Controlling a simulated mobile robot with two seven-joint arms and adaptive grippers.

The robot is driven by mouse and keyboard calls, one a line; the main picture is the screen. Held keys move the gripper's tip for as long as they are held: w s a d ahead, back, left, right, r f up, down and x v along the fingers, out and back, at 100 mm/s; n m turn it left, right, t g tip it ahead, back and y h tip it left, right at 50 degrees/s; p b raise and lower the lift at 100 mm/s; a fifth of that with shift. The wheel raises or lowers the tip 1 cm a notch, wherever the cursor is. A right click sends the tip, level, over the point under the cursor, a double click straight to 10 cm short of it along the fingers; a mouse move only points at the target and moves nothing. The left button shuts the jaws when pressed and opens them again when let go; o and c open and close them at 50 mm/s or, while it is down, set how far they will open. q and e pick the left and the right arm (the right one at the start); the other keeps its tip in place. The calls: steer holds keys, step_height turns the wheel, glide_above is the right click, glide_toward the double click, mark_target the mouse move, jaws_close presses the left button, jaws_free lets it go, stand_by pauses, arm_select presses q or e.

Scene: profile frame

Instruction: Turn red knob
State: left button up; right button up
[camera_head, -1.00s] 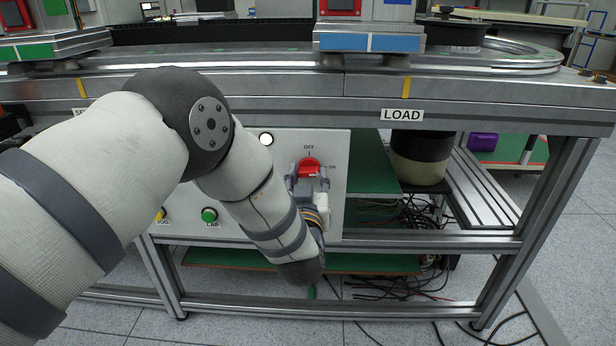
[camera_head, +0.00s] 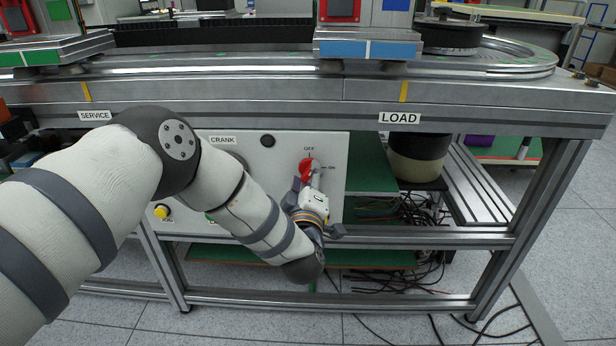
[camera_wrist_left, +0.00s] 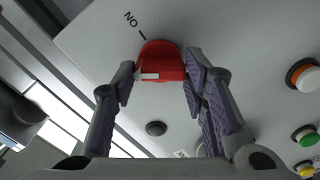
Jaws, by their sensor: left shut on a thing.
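The red knob (camera_head: 306,169) is on the light grey front panel (camera_head: 333,205), below the OFF label (camera_head: 309,149) and left of the ON label (camera_head: 331,168). My left gripper (camera_head: 309,184) reaches it from below right, tilted. In the left wrist view the red knob (camera_wrist_left: 160,62) sits between the two fingers of my left gripper (camera_wrist_left: 161,82), which is shut on it. The white mark on the knob (camera_wrist_left: 148,76) points away from the tick beside the ON label (camera_wrist_left: 130,19). My right gripper is out of view.
A metal bench rail with a LOAD label (camera_head: 399,118) runs above the panel. A dark round lamp (camera_head: 267,141) sits left of the knob. A yellow button (camera_head: 161,211) is lower left. Loose cables (camera_head: 410,215) and a black-and-beige drum (camera_head: 417,155) lie to the right.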

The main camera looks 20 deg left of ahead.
arm_select(q)
steer(key=n, duration=0.2)
steer(key=shift+n, duration=2.1)
steer(key=shift+d, duration=0.1)
steer(key=o, duration=1.2)
steer(key=shift+c, duration=0.2)
steer(key=v, duration=1.2)
